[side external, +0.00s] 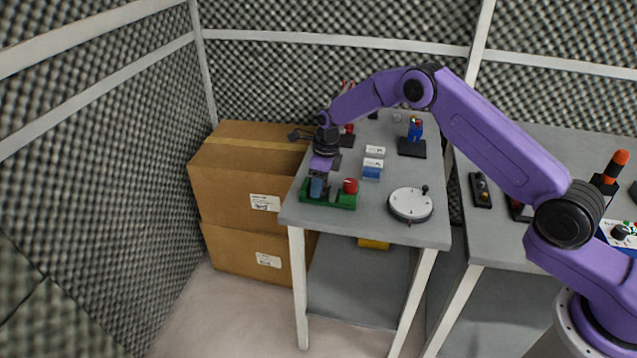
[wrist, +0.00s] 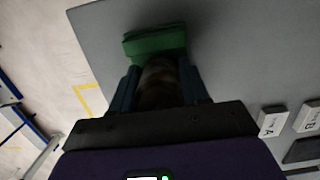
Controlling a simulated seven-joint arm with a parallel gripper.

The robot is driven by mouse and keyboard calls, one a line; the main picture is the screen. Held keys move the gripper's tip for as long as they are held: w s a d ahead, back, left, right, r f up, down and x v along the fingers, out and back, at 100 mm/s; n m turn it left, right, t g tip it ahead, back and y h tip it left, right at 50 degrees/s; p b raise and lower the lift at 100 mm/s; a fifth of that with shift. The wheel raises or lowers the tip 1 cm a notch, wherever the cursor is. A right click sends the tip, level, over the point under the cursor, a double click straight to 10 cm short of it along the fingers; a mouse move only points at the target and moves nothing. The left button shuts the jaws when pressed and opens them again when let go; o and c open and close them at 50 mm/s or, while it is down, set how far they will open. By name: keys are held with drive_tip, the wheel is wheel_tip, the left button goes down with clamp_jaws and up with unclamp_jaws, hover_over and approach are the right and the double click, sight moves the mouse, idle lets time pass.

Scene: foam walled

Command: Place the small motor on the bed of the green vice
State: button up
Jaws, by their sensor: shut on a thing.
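The green vice (side external: 342,205) stands at the near left corner of the grey table, with a red round part on its right side. Its green end also shows in the wrist view (wrist: 155,42), just beyond my fingertips. My gripper (side external: 317,188) points down over the left part of the vice. In the wrist view my gripper (wrist: 160,90) is shut on the small motor (wrist: 160,82), a dark, brownish, blurred rounded body between the two blue fingers. I cannot make out the motor in the side view. Whether it touches the vice bed cannot be told.
Small labelled boxes (side external: 373,164) stand right of the vice, also at the right of the wrist view (wrist: 272,121). A round white dial (side external: 410,204) lies further right. A blue device on a black base (side external: 413,143) stands behind. Cardboard boxes (side external: 237,178) are left of the table.

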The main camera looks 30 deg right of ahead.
drive_tip(key=shift+f, duration=0.1)
drive_tip(key=o, duration=1.3)
drive_tip(key=shift+f, duration=0.1)
drive_tip(key=r, duration=0.4)
drive_tip(key=s+d+r, duration=0.1)
drive_tip(key=r, duration=0.7)
drive_tip(key=shift+s+d+r, duration=0.1)
drive_tip(key=shift+s+d, duration=0.05)
